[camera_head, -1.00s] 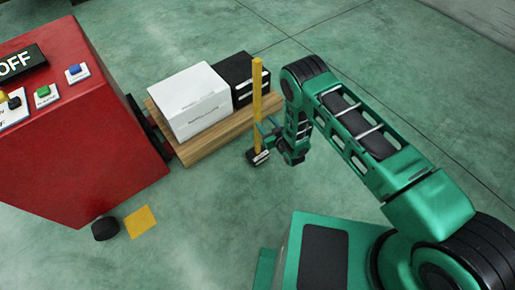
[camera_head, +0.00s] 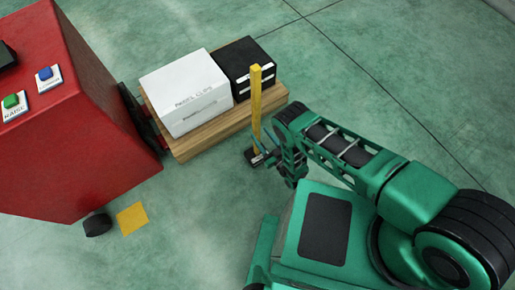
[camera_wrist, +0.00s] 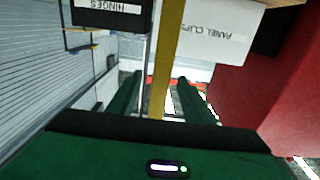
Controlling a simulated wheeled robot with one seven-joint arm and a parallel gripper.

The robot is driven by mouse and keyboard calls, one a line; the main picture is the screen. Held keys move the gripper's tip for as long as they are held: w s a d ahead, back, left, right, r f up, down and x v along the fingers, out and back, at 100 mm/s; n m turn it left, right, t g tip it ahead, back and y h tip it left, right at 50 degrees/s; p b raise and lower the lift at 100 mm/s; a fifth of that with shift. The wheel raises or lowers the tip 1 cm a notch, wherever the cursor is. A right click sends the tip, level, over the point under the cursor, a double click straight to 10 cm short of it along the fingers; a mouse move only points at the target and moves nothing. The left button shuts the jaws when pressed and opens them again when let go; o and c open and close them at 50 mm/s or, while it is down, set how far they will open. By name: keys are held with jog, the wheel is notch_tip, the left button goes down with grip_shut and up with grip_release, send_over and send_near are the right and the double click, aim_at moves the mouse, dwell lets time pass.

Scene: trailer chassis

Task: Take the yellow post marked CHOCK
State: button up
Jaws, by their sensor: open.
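The yellow post (camera_head: 256,100) stands upright on a small black base on the floor. The base has a pale label too small to read. My gripper (camera_head: 263,148) is at the lower part of the post, with its fingers open.
A wooden pallet (camera_head: 190,149) behind the post carries a white box (camera_head: 185,92) and a black box (camera_head: 246,66). A red cabinet (camera_head: 75,130) with buttons stands left. A black round object (camera_head: 97,225) and a yellow floor square (camera_head: 132,218) lie beside it.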

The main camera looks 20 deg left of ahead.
jog(key=x, duration=0.8)
jog(key=shift+a, duration=0.1)
grip_shut()
dwell(1.4)
